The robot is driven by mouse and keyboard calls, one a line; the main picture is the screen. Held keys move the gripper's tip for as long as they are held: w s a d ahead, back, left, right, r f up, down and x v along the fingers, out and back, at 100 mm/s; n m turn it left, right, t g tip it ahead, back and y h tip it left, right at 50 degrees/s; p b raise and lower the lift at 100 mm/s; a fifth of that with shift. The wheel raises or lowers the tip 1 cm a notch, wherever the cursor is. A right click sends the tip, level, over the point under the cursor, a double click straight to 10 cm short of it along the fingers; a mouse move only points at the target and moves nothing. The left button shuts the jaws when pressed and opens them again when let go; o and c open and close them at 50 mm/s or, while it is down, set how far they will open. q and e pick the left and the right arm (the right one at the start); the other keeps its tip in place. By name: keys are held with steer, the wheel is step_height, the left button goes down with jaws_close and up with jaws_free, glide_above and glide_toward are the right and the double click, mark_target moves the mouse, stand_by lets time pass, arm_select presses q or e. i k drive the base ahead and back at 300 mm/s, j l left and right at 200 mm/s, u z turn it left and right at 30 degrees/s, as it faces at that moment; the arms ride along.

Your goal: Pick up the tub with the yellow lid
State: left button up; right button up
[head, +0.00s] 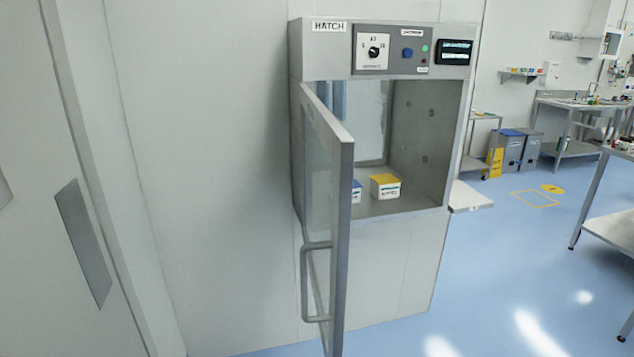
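The tub with the yellow lid (385,188) stands upright on the floor of the wall hatch (425,150). It is a small white box-shaped tub with dark print on its front. A second tub with a blue lid (356,191) stands to its left, mostly hidden behind the open hatch door. Neither of my grippers shows in the head view.
The hatch's glass door (342,230) stands open, swung out toward me at the left, with a long handle (307,285). Steel tables (612,228) stand at the right. The blue floor before the hatch's right side is clear.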

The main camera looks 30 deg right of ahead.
mark_target(386, 185)
steer(key=i+l+u, duration=0.1)
steer(key=l+u, duration=0.25)
steer(key=l, duration=0.55)
steer(key=l+u, duration=0.4)
steer(key=l, duration=0.5)
steer(key=k+l+u, duration=0.15)
steer(key=l+u, duration=0.2)
steer(key=l, duration=0.5)
